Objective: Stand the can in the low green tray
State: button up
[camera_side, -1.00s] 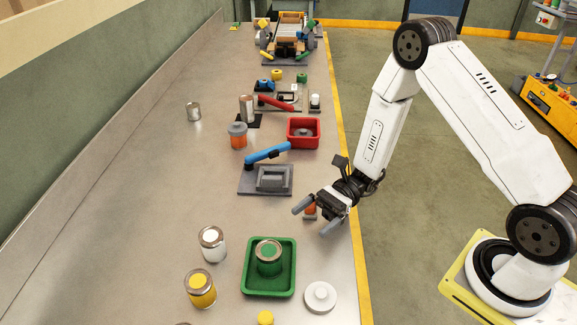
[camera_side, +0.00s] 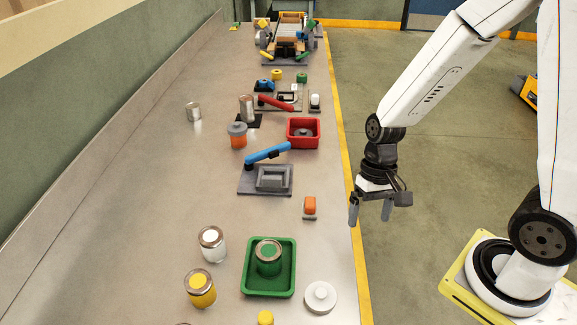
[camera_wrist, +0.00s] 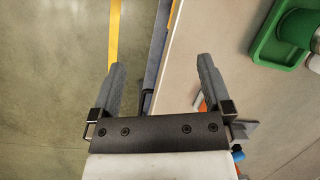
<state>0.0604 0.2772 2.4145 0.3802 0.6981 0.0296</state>
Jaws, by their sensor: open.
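The low green tray (camera_side: 247,283) lies on the near part of the bench. My gripper (camera_side: 370,212) is open and empty, fingers pointing down, to the right of the bench's yellow edge and apart from the tray. In the wrist view my open gripper (camera_wrist: 160,85) has nothing between its fingers, and the tray (camera_wrist: 263,43) and green can (camera_wrist: 297,32) show at upper right.
A white round lid (camera_side: 320,297) lies right of the tray. A blue-handled press (camera_side: 266,178), a red bin (camera_side: 303,132) and an orange jar (camera_side: 237,135) stand farther back. Bench room left of the press is clear.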

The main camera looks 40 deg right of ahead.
jog(key=shift+w+d+r+n+t+h, duration=0.45)
jog(key=shift+r+n+t, duration=0.25)
jog(key=shift+n+t, duration=0.1)
jog(key=shift+w+d+r+n+t+h, duration=0.5)
jog(key=shift+r+n+t, duration=0.2)
jog(key=shift+n+t, duration=0.1)
jog(key=shift+w+d+r+n+t+h, duration=0.45)
jog(key=shift+r+n+t, duration=0.25)
jog(key=shift+n+t, duration=0.1)
